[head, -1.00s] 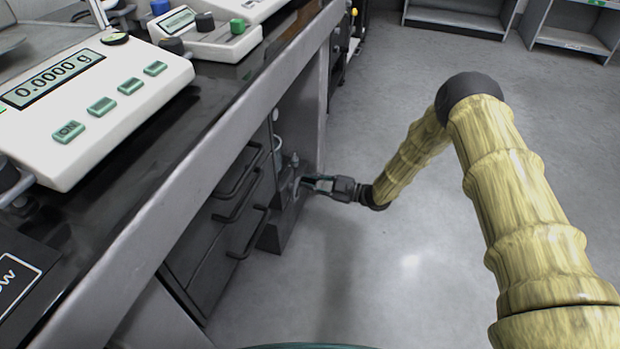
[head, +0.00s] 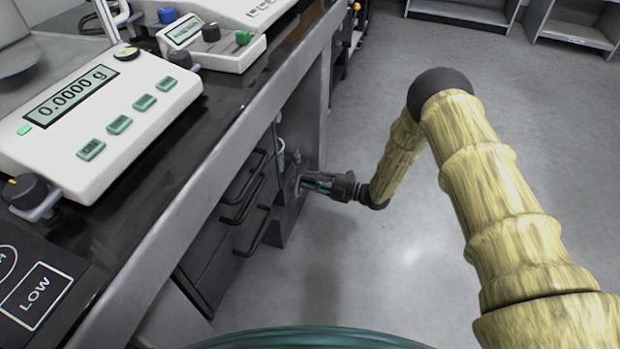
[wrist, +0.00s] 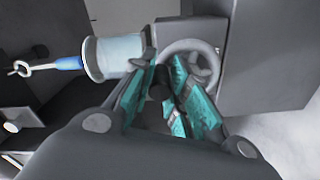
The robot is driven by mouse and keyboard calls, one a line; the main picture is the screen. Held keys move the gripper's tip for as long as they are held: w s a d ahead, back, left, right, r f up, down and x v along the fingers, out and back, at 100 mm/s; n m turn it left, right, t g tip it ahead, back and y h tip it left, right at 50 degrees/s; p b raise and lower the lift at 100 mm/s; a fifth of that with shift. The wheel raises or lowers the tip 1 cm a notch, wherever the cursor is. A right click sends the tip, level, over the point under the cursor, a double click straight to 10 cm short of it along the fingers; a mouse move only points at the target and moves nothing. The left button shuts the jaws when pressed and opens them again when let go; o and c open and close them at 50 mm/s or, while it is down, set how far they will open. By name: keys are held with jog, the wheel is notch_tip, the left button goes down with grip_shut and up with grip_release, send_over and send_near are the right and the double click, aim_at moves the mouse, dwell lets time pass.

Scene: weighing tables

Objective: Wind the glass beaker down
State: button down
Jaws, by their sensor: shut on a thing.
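A grey handwheel (wrist: 165,49) sits on the dark unit under the bench. It also shows edge-on in the head view (head: 298,184). My gripper (wrist: 167,92), with teal finger pads, is shut on a dark part at the wheel, probably its handle; the fingers hide most of it. In the head view my gripper (head: 308,182) reaches the wheel from the right. A pale, clear cylinder, seemingly the glass beaker (wrist: 116,55), lies left of the wheel in the wrist view, with a blue piece and a hook beyond it. What holds it is unclear.
A balance (head: 110,120) reading 0.0000 g stands on the black bench top, with a smaller instrument (head: 210,45) behind it. Dark drawers with bar handles (head: 245,200) are below the bench edge. The floor (head: 400,260) to the right is clear.

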jog(key=shift+s+a+r+n+p, duration=0.2)
jog(key=shift+a+r+n+p, duration=0.15)
jog(key=shift+n, duration=0.45)
jog(key=shift+s+f+n, duration=0.15)
jog(key=shift+n, duration=0.15)
dwell(0.3)
jog(key=c, duration=1.3)
grip_release()
jog(key=shift+d+f, duration=0.1)
jog(key=shift+d, duration=0.1)
jog(key=shift+s+d, duration=0.15)
jog(key=shift+d, duration=0.15)
jog(key=v, duration=1.1)
jog(key=shift+d, duration=0.1)
